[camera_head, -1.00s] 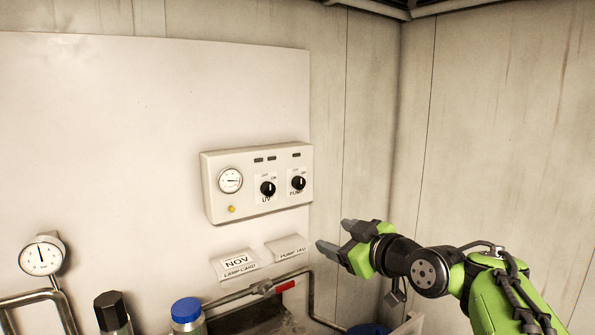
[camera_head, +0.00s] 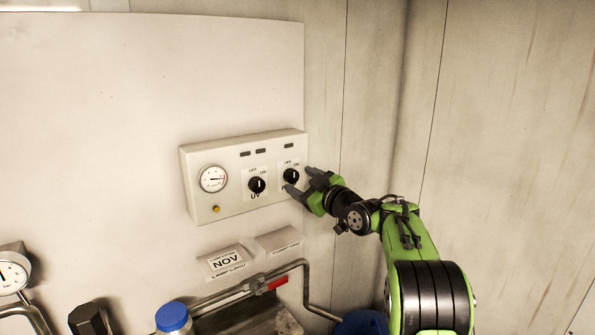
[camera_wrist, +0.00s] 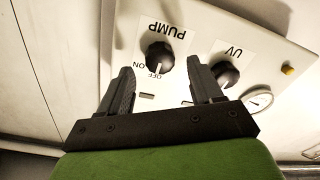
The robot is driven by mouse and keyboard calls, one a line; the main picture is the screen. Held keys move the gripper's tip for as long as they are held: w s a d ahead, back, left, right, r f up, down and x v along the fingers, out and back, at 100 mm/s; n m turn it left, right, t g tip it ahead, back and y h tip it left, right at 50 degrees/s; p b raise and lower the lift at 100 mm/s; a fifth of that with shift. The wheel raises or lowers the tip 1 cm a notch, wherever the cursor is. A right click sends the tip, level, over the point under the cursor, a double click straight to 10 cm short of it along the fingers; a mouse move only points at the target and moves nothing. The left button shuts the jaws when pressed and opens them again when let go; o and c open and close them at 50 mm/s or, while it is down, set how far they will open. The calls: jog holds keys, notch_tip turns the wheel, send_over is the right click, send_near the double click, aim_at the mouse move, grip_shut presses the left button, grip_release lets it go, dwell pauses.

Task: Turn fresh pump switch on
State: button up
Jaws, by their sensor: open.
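The pump switch is a black rotary knob (camera_head: 291,176) at the right of a pale control box (camera_head: 232,206) on the wall. In the wrist view the pump knob (camera_wrist: 159,57) appears upside down, under the label PUMP, with OFF and ON marks beside it. My gripper (camera_head: 298,180) is open, its two fingers pointing at the pump knob from the right. In the wrist view the fingers (camera_wrist: 160,82) stand on either side of the knob's line, with the knob just beyond the tips. I cannot tell whether they touch it.
A second black knob (camera_head: 257,185), labelled UV, sits left of the pump knob, close to one finger in the wrist view. A round gauge (camera_head: 213,179) and a yellow button (camera_head: 216,209) are further left. Card holders (camera_head: 225,261) and a red-handled pipe (camera_head: 278,283) are below.

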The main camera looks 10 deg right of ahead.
aim_at(292, 176)
jog(key=x, duration=0.2)
jog(key=shift+w+a+p, duration=0.1)
jog(key=shift+w+p, duration=0.25)
jog(key=shift+s, duration=0.15)
jog(key=shift+c, duration=0.8)
jog(key=c, duration=0.9)
jog(key=shift+m, duration=0.4)
jog(key=m, duration=0.5)
jog(key=shift+f+m, duration=0.1)
jog(key=shift+m, duration=0.2)
jog(key=m, duration=0.5)
jog(key=shift+m, duration=0.4)
